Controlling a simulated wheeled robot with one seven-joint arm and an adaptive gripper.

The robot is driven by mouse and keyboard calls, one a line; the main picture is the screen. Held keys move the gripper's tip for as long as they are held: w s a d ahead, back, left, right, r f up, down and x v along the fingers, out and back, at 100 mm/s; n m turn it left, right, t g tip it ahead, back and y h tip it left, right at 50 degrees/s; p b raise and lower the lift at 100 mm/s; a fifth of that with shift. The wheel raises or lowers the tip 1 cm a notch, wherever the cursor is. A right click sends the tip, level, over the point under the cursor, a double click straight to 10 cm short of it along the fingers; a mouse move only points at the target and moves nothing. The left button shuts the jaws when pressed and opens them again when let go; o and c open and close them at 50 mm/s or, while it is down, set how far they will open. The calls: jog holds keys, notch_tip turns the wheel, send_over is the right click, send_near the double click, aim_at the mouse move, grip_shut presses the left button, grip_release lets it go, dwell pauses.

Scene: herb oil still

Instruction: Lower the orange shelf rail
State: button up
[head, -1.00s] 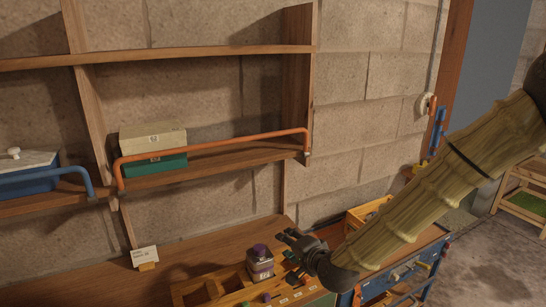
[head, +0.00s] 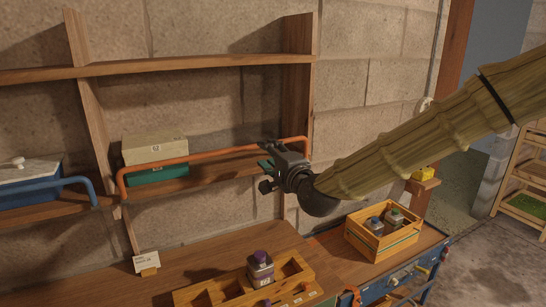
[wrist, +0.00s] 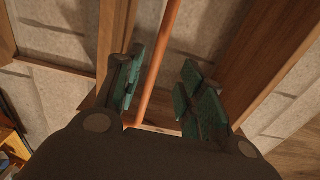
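The orange shelf rail (head: 205,157) runs raised along the front of the right-hand shelf, bent down at both ends. My gripper (head: 267,168) is at the right part of the rail, in front of the shelf. In the wrist view the rail (wrist: 167,40) runs between the two green-padded fingers of my gripper (wrist: 160,78). The fingers stand apart, with a gap to the right finger; whether the left finger touches the rail cannot be told. The gripper hides part of the rail in the head view.
A beige box on a green box (head: 156,176) stands behind the rail. A blue rail (head: 60,185) fronts the left shelf. Below are a workbench (head: 205,250), a wooden rack with a purple-capped bottle (head: 260,267) and an orange crate (head: 383,238). Open air lies before the shelf.

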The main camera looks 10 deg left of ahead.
jog(key=shift+p+x, duration=0.85)
jog(key=shift+x, duration=2.8)
jog(key=shift+a, duration=0.1)
jog(key=c, duration=0.8)
jog(key=shift+c, duration=0.2)
